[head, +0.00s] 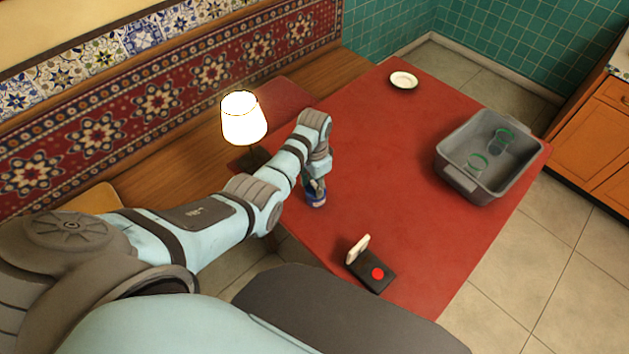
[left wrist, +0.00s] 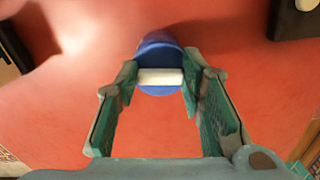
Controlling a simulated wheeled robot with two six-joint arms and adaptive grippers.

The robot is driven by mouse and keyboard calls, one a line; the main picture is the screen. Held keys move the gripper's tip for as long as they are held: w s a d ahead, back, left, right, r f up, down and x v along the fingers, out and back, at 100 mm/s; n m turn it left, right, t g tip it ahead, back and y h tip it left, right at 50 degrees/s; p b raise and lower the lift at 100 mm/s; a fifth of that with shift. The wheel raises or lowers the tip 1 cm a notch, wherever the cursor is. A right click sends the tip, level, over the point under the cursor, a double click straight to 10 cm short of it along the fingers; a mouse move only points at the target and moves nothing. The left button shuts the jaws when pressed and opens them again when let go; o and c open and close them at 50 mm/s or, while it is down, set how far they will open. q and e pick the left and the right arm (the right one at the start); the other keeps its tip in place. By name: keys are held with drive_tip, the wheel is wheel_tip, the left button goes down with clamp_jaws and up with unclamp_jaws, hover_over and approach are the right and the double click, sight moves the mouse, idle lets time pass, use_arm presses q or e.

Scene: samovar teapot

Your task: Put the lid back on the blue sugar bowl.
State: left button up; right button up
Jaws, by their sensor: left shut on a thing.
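The blue sugar bowl (head: 316,202) stands on the red table under my left gripper (head: 317,184). In the left wrist view the blue round shape (left wrist: 158,42) lies straight ahead, between and beyond the fingertips. My left gripper (left wrist: 160,78) is shut on a white bar-shaped handle, which I take for the handle of the lid (left wrist: 160,77). The lid is over or at the bowl; I cannot tell whether it touches the rim. The fingers hide much of the bowl in the head view. My right gripper is not in view.
A lit lamp (head: 244,118) stands left of the bowl, close to my left arm. A black box with a red button (head: 378,274) and an upright pale piece (head: 358,248) lies nearer me. A grey tub (head: 463,181) holds glasses at right; a white saucer (head: 403,80) is far back. The table's middle is clear.

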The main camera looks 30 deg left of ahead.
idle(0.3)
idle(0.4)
use_arm(q)
drive_tip(key=shift+f, duration=0.2)
idle(0.7)
drive_tip(key=shift+p, duration=0.4)
drive_tip(key=o, duration=1.5)
drive_tip(key=shift+o, duration=0.2)
